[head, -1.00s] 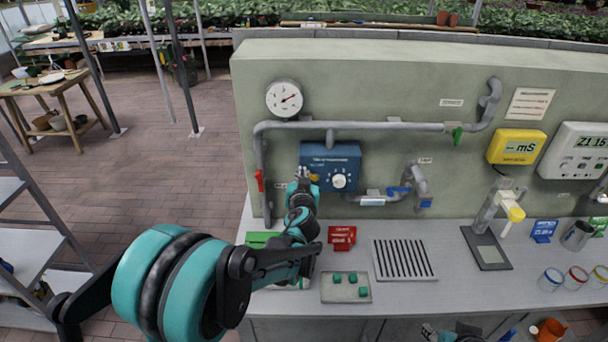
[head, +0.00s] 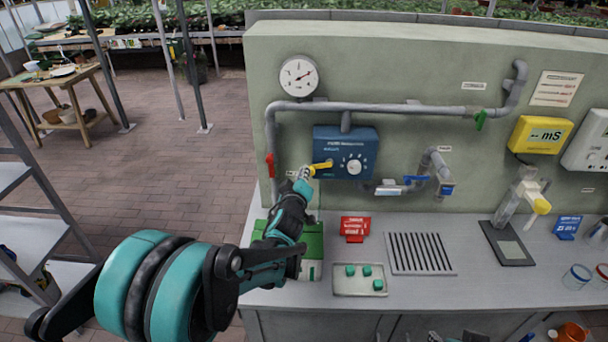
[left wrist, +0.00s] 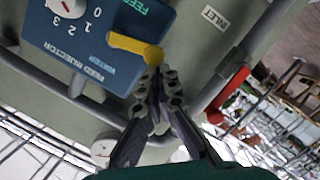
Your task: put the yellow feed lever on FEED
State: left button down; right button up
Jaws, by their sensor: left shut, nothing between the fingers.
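The yellow feed lever (head: 322,166) is on the blue feed injector box (head: 350,143) on the wall, left of its white dial. In the left wrist view the lever (left wrist: 135,47) points outward between the green FEED label (left wrist: 133,8) and the WATER label (left wrist: 125,74). My left gripper (head: 306,172) is shut and empty, with its fingertips at the lever's free end. In the left wrist view the fingertips (left wrist: 157,78) look touching or nearly touching it; I cannot tell which. Part of my right gripper (head: 435,337) shows at the bottom edge.
A red-handled valve (head: 269,165) is on the pipe left of the box. Below, the counter holds a green block (head: 312,238), a red sign (head: 354,228), a small tray (head: 345,291) with teal cubes and a drain grate (head: 421,253).

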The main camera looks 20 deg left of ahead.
pick_arm(q)
jog(key=shift+w+d+f+n+t+h+b, duration=0.1)
jog(key=shift+d+f+n+t+h+b, duration=0.1)
jog(key=shift+f+n+b, duration=0.75)
jog(key=shift+d+f+n+t+h+b, duration=0.1)
jog(key=shift+d+f+n+b, duration=0.1)
jog(key=shift+f+n+b, duration=0.7)
pick_arm(e)
jog(key=shift+w+d+f, duration=0.1)
jog(key=shift+d+f, duration=0.05)
jog(key=shift+f, duration=0.95)
jog(key=shift+d+f, duration=0.15)
jog(key=shift+f, duration=0.95)
pick_arm(q)
jog(key=shift+r, duration=0.1)
